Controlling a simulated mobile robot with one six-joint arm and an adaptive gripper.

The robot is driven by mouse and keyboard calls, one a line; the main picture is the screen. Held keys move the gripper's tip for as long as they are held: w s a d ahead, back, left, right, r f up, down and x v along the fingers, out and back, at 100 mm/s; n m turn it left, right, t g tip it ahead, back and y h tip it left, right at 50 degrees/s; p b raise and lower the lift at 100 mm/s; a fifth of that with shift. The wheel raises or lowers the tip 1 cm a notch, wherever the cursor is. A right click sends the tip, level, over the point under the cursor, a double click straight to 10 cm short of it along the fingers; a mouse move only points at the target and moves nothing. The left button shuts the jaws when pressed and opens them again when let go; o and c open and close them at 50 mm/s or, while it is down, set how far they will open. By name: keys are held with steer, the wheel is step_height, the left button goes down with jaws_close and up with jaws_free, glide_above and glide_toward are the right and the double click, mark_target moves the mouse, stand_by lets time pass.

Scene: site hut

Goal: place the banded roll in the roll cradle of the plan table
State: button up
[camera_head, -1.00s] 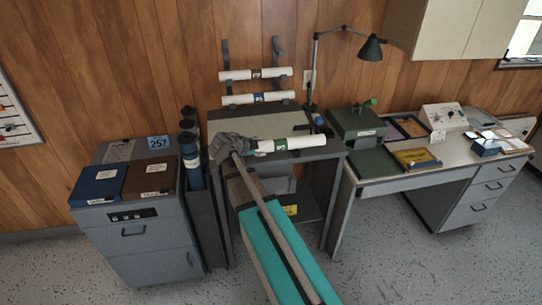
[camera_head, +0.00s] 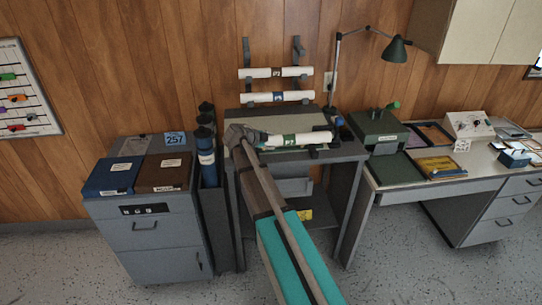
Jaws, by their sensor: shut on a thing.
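The white roll with a green band (camera_head: 310,137) lies crosswise over the front of the plan table (camera_head: 348,150). My gripper (camera_head: 262,140) is shut on its left end, and my arm comes up from the lower right. Dark pieces that look like the roll cradle (camera_head: 318,153) show just below and in front of the roll's right part. I cannot tell whether the roll touches them or hangs just above. My wrist hides part of the table's left front.
Two other white rolls, one with a dark band (camera_head: 276,72) and one with a blue band (camera_head: 277,97), rest on a wall rack above. A lamp (camera_head: 397,50) and green box (camera_head: 377,127) stand to the right. Dark tubes (camera_head: 207,160) and a grey cabinet (camera_head: 150,225) stand left.

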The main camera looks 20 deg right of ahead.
steer(key=shift+w+d+f+b, duration=0.2)
steer(key=shift+w+f+b, duration=1.2)
steer(key=shift+f, duration=0.3)
steer(key=shift+w+d+f+b, duration=0.1)
steer(key=shift+w+f+b, duration=0.35)
steer(key=shift+f+b, duration=0.2)
steer(key=shift+s+f+b, duration=0.1)
steer(key=shift+f+b, duration=1.25)
steer(key=shift+f, duration=0.05)
steer(key=o, duration=1.2)
